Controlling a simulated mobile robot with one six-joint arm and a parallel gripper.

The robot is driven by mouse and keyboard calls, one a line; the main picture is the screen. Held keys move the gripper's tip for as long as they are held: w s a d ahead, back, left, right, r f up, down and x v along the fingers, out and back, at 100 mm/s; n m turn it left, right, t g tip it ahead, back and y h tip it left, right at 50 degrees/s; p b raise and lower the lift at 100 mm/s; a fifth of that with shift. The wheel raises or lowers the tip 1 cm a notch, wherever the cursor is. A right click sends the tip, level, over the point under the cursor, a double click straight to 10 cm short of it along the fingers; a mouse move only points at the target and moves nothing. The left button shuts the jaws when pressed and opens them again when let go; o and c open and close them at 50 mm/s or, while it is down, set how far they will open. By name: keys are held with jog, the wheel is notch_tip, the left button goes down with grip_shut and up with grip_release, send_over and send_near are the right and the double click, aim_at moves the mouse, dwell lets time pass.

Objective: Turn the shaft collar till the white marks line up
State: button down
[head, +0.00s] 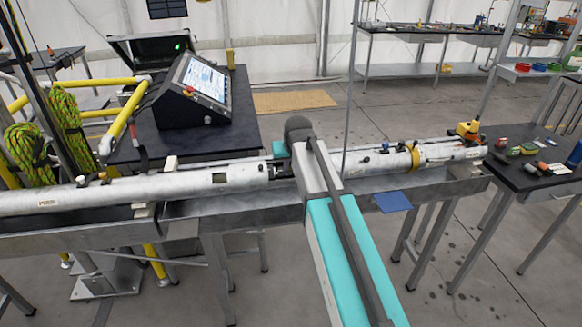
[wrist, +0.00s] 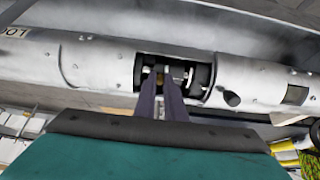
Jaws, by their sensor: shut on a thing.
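A long white tube (head: 225,179) lies across a grey metal bench; it also shows in the wrist view (wrist: 105,62). A cut-out in the tube (wrist: 204,72) exposes dark and metallic shaft parts. My gripper (wrist: 163,76) reaches into this cut-out. Its two dark fingers are close together and shut on a part in there, which appears to be the shaft collar. The fingers cover much of the collar. A pale strip shows right of the fingertips, but I cannot tell whether it is a white mark or how marks line up. In the head view my arm hides the fingertips.
A console with a lit screen (head: 203,82) stands on a dark table behind the tube. Yellow rails (head: 128,115) and green rope coils (head: 68,125) are at the left. A table with small items (head: 540,165) is at the right.

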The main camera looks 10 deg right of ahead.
jog(key=c, duration=1.8)
grip_release()
jog(key=shift+s+r, duration=0.1)
jog(key=shift+b+v, duration=1.55)
jog(key=shift+v, duration=5.25)
